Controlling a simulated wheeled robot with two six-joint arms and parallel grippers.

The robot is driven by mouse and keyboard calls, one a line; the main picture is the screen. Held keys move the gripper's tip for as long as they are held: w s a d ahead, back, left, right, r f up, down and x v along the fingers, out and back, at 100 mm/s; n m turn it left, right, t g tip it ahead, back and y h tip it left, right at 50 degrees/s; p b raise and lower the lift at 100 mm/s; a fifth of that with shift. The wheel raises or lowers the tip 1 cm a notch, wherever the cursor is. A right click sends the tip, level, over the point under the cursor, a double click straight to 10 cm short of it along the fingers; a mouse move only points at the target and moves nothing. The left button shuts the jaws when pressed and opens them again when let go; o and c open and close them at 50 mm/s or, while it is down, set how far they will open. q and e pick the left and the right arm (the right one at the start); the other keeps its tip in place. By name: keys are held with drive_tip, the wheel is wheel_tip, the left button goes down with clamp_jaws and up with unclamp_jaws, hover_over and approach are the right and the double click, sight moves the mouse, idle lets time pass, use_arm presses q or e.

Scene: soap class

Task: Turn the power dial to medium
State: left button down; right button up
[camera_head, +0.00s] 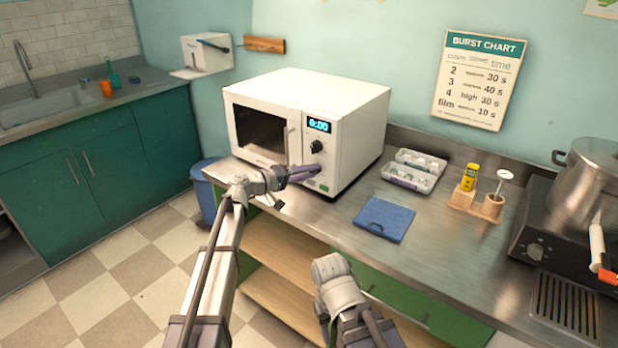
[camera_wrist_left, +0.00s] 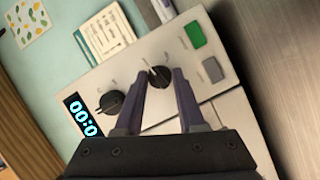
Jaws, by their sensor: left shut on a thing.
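The white microwave (camera_head: 343,125) stands on the steel counter with its door shut; its blue display (camera_head: 319,125) reads 0:00. One black dial (camera_head: 316,146) sits under the display and also shows in the left wrist view (camera_wrist_left: 112,103), left of the fingers. A second black dial (camera_wrist_left: 157,77) sits between it and the green button (camera_wrist_left: 195,34). My left gripper (camera_wrist_left: 160,81) is shut on this second dial, its purple fingers on either side. In the head view the left gripper (camera_head: 303,172) hides that dial. Dial labels are too small to read. My right gripper does not show.
A burst chart (camera_head: 480,81) hangs on the wall. A pot (camera_head: 588,188) sits on the stove at far right.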

use_arm(q)
drive_tip(key=shift+f+n+h+b, duration=0.15)
drive_tip(key=shift+n+h+b, duration=0.3)
drive_tip(key=shift+n, duration=0.25)
drive_tip(key=c, duration=0.5)
unclamp_jaws()
drive_tip(key=shift+v, duration=3.95)
